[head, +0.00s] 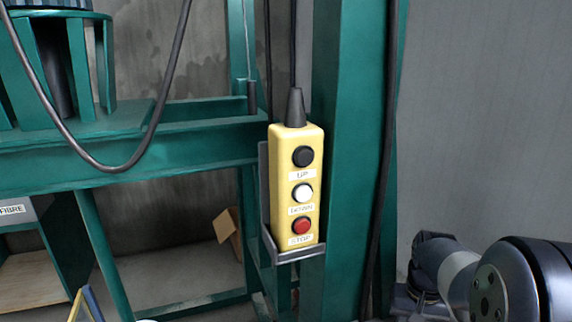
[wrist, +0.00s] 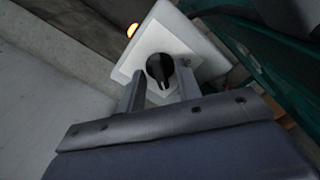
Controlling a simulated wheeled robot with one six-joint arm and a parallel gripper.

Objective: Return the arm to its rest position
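My gripper (wrist: 160,84) shows in the wrist view with its two grey fingers apart and nothing held between them. A black rotary knob (wrist: 159,68) on a white box (wrist: 178,36) appears beyond and between the fingertips. I cannot tell how far the knob is from them. In the head view, part of my arm (head: 500,285) is at the lower right, and my gripper is out of that picture.
A yellow pendant (head: 283,190) with black, white and red buttons stands in a holder (head: 294,254) on a green column (head: 345,150). A dark cable (head: 105,168) hangs at the left. Grey wall fills the right.

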